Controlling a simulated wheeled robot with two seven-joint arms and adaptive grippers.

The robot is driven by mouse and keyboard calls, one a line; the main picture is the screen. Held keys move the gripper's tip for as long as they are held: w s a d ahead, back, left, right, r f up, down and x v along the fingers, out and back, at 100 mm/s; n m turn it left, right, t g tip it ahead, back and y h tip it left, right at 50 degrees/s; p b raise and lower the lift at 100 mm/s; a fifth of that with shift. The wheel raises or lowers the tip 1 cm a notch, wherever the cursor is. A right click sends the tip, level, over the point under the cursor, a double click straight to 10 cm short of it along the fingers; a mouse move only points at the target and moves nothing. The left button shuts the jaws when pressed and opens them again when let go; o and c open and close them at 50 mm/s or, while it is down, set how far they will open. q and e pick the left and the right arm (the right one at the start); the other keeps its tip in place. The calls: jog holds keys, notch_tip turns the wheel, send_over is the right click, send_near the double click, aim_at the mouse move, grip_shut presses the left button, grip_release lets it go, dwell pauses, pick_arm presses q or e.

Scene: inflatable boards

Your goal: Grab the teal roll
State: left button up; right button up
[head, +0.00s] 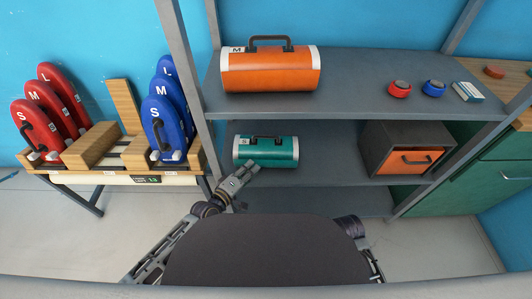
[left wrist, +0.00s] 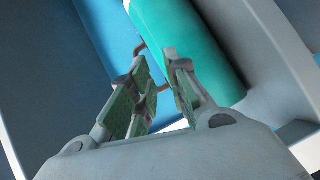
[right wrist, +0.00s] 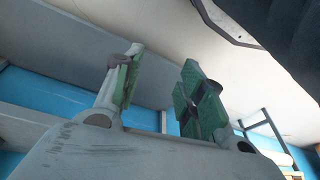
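The teal roll (head: 265,152) lies on the middle shelf at its left part, with pale end caps and a dark handle (head: 262,138) on top. In the left wrist view, the roll (left wrist: 190,45) runs across the top, just beyond the fingertips. My left gripper (head: 248,170) is in front of the roll's lower left part. In the left wrist view its fingers (left wrist: 162,75) are apart with a narrow gap. My right gripper (right wrist: 158,88) is open and empty, away from the shelf.
An orange roll (head: 270,75) sits on the shelf above. A grey box with an orange front (head: 408,162) stands to the right on the middle shelf, with free room between. Grey shelf posts (head: 190,85) stand left. A rack of red and blue boards (head: 165,127) is further left.

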aim_at(260, 152)
pick_arm(q)
jog(key=shift+w+a+r+n+t+b, duration=0.15)
jog(key=shift+w+r+n+t, duration=0.15)
jog(key=shift+r+n, duration=0.25)
jog(key=shift+w+a+r+n+t+b, duration=0.1)
jog(key=shift+w+a+r+n+t, duration=0.15)
jog(key=shift+r+n+t, duration=0.3)
jog(key=shift+w+a+r+n+t+b, duration=0.1)
jog(key=shift+w+r+n+t, duration=0.15)
jog(key=shift+r+n, duration=0.25)
pick_arm(e)
jog(key=shift+s+a+r, duration=0.1)
jog(key=shift+s+r, duration=0.05)
jog(key=shift+r, duration=0.65)
pick_arm(q)
jog(key=shift+w+f, duration=0.1)
jog(key=shift+w, duration=0.05)
jog(key=shift+b+x, duration=0.4)
jog(key=shift+x, duration=3.7)
jog(key=shift+d, duration=0.1)
pick_arm(e)
jog(key=shift+a+r+t, duration=0.15)
jog(key=shift+r+t, duration=0.15)
jog(key=shift+r, duration=0.65)
pick_arm(q)
jog(key=shift+w, duration=0.15)
pick_arm(e)
jog(key=shift+f, duration=0.15)
